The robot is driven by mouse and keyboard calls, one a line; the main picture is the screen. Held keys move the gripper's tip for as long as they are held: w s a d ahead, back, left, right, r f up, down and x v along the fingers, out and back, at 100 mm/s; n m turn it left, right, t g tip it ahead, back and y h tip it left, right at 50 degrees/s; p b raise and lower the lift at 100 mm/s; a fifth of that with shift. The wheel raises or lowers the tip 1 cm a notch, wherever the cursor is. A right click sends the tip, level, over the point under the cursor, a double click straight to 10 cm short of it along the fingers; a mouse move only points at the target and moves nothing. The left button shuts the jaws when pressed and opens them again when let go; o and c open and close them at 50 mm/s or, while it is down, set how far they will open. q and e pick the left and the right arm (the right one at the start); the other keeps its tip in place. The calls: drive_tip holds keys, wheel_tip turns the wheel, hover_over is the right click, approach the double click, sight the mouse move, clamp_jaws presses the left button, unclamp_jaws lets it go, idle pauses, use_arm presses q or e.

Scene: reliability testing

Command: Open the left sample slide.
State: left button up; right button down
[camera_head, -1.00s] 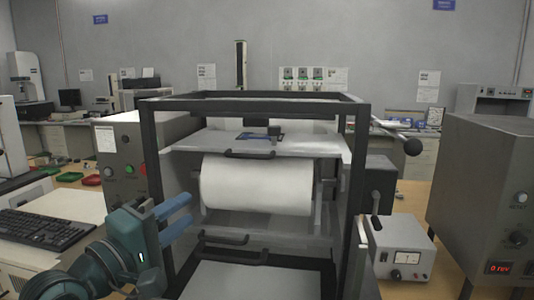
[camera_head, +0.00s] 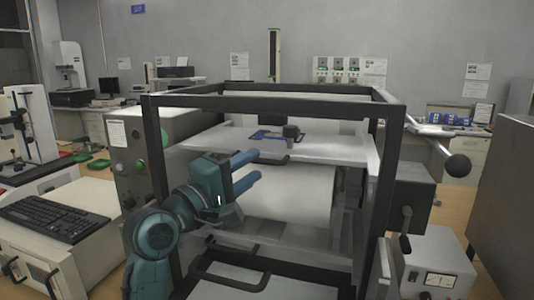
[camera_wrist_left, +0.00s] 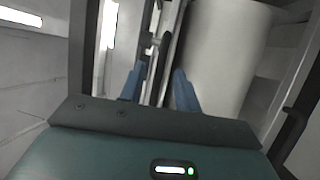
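A black-framed test machine (camera_head: 150,175) stands in front of me, with a wide white roller (camera_head: 300,192) inside. A pale upper panel (camera_head: 335,149) with a dark handle (camera_head: 273,159) sits above the roller. Lower panels with black bar handles (camera_head: 237,284) lie below it. I cannot tell which part is the left sample slide. My left gripper (camera_head: 259,165) is inside the frame's left side, in front of the roller and close to the upper handle. My right gripper is out of view.
The frame's black front posts and top bar surround the left arm's reach. A control box with buttons (camera_head: 128,165) and a keyboard (camera_head: 50,218) are at left. A ball-ended lever (camera_head: 457,165) sticks out at right, above a small white meter box (camera_head: 436,268).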

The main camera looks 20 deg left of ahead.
sight(258, 161)
use_arm(q)
drive_tip(key=shift+p+x, duration=0.3)
drive_tip(key=shift+x, duration=2.4)
drive_tip(key=shift+c, duration=0.5)
drive_tip(key=c, duration=0.6)
drive_tip(key=shift+r, duration=0.1)
clamp_jaws()
